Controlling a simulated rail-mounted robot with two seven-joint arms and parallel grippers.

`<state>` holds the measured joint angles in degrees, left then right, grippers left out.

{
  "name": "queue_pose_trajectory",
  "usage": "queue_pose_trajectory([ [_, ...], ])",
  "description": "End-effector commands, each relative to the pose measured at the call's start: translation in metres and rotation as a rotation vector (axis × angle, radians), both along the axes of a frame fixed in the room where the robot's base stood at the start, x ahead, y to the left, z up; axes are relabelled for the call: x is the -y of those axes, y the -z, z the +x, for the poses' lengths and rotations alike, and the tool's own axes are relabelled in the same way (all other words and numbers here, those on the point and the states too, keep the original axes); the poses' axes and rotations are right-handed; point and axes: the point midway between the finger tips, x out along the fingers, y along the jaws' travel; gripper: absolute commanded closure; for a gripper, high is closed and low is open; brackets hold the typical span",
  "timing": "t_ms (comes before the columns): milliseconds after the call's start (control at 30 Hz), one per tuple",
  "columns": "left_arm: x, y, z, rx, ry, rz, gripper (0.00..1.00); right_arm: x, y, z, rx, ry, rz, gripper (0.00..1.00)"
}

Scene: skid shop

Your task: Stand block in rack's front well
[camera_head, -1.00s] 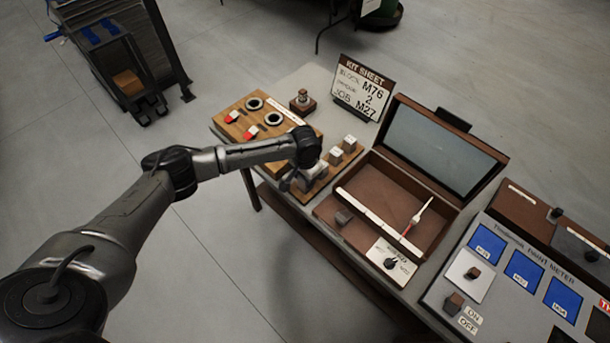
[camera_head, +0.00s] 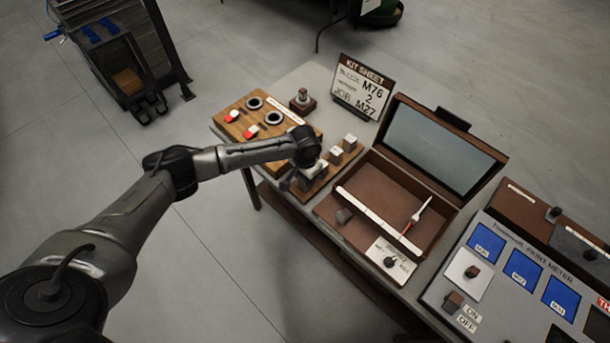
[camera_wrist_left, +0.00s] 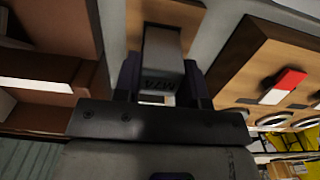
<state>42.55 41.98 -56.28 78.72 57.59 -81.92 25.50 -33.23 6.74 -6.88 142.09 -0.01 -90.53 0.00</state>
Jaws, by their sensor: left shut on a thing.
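My left gripper (camera_head: 297,180) is at the near end of the wooden rack (camera_head: 325,181), under the arm's dark wrist. In the left wrist view the left gripper (camera_wrist_left: 160,92) is shut on a grey metal block (camera_wrist_left: 162,62) with markings on its near face, too blurred to read. The block lies between the two dark fingers, over the wooden rack (camera_wrist_left: 190,12). Two other pale-topped blocks stand in the rack, one nearer (camera_head: 335,156) and one farther (camera_head: 349,144). I cannot tell whether the held block touches the rack; the front well is hidden. My right gripper is not in view.
An open brown case (camera_head: 350,239) with a raised lid is right of the rack. A wooden board (camera_head: 254,102) with rings and red-marked pieces is left of it. A kit sheet sign (camera_head: 362,88) stands behind. A paint meter (camera_head: 500,290) is at the lower right.

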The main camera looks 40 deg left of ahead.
Motion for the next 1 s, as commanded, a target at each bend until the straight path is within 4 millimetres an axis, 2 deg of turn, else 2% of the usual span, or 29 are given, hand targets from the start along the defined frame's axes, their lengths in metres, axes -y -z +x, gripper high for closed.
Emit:
queue_pose_trajectory([
  [833, 0.000, 0.012, 0.000, 0.001, 0.000, -0.001, 0.92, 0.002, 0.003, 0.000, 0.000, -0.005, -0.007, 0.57],
  [867, 0.000, 0.012, 0.000, 0.001, 0.000, -0.001, 0.60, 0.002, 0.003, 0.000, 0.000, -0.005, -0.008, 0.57],
  [1000, 0.000, 0.012, 0.000, 0.001, 0.000, 0.000, 0.47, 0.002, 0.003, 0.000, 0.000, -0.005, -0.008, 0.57],
])
